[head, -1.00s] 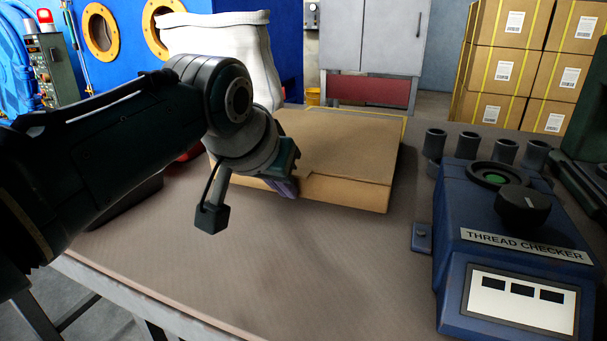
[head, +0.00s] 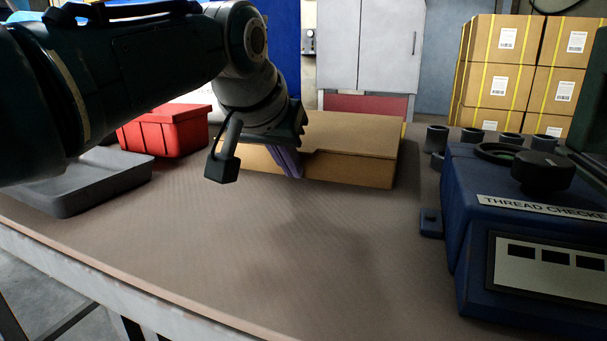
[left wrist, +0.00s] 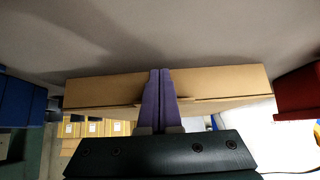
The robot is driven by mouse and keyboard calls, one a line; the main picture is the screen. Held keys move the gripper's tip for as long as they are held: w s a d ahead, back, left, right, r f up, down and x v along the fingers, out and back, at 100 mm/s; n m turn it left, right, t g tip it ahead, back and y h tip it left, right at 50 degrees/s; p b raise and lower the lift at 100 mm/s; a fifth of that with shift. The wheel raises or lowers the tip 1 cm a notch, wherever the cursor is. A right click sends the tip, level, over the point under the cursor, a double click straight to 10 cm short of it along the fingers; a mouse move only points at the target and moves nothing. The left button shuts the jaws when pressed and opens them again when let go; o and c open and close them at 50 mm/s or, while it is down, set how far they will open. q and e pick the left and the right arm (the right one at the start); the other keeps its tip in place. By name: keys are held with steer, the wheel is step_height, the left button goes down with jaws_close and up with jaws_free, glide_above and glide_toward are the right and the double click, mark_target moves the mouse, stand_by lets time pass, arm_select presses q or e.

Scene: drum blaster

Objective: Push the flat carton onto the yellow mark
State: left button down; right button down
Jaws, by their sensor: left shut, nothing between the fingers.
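The flat carton (head: 355,150), brown and closed, lies on the table in the head view, its left part hidden behind my arm. A thin strip of the yellow mark (head: 404,129) shows at its far right edge; the carton or my arm hides the rest. My left gripper (head: 290,166) is shut and empty, its purple fingers at the carton's near side. In the left wrist view the shut fingers (left wrist: 160,72) overlap the middle of the carton (left wrist: 220,86); whether they touch it I cannot tell. My right gripper is not in view.
A blue thread checker (head: 465,240) stands on the right, with several dark cylinders (head: 437,139) behind it. A red bin (head: 165,130) and a grey tray (head: 95,183) are on the left. The table (head: 300,255) in front of the carton is clear.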

arm_select(q)
steer(key=shift+w+d+b, duration=0.2)
steer(key=shift+w+b, duration=0.15)
steer(key=shift+b, duration=0.65)
steer(key=shift+r, duration=0.15)
steer(key=p+v, duration=0.2)
steer(key=p, duration=0.3)
steer(key=p+v, duration=0.2)
steer(key=p, duration=0.3)
steer(key=s+f+p+v, duration=0.1)
steer(key=p+v, duration=0.1)
steer(key=p, duration=0.4)
steer(key=shift+s+a+r, duration=0.15)
steer(key=shift+a, duration=0.1)
steer(key=shift+s+r+p, duration=0.1)
steer(key=shift+s+p, duration=0.15)
steer(key=shift+p, duration=0.4)
steer(key=shift+a, duration=0.1)
